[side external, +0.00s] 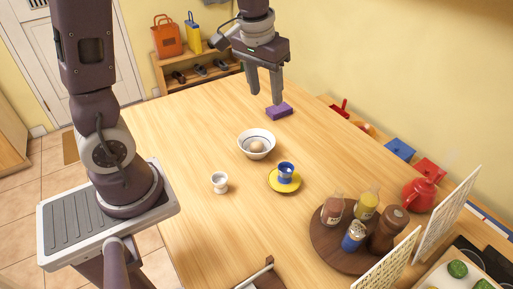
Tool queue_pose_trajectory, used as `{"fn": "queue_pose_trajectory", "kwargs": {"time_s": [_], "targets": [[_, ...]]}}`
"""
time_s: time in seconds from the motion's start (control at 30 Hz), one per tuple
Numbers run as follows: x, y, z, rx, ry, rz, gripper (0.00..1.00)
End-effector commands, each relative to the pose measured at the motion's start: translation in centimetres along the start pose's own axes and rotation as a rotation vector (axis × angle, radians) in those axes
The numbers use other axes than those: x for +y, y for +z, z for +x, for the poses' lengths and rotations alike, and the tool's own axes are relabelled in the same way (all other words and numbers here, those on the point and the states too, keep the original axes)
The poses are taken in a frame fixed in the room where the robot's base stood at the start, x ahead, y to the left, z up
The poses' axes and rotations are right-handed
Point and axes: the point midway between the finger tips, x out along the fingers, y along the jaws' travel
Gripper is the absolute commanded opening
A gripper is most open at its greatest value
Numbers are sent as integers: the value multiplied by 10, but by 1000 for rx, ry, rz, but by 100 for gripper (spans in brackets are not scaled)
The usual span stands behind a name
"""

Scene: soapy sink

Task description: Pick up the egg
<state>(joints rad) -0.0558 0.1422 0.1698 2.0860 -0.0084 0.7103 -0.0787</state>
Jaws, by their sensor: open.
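My gripper (265,97) is open, fingers pointing down, above the far part of the table. It is beyond the bowl in the picture and holds nothing that I can see. A purple block (279,110) lies on the table just below the fingers; I cannot tell the exact gap.
A white egg cup (220,182) and a blue cup (286,170) on a yellow saucer (284,187) stand in front of the bowl. A round wooden tray (323,246) holds several bottles at the right front. The table's left side is clear.

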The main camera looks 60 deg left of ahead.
Motion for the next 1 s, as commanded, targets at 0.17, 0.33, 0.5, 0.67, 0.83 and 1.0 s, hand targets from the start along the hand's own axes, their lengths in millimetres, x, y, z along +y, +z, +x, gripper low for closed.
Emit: {"fn": "queue_pose_trajectory", "kwargs": {"time_s": [0.17, 0.33, 0.5, 0.67, 0.83, 1.0], "targets": [[-44, -44, 133, -139, -145, -100, 48], [-80, -44, 220, -207, -243, -129, 48], [-91, -39, 250, -225, -270, -132, 48], [-96, -35, 272, -226, -269, -133, 48], [-102, -31, 303, -226, -268, -132, 48], [-104, -28, 312, -227, -268, -132, 48]]}}
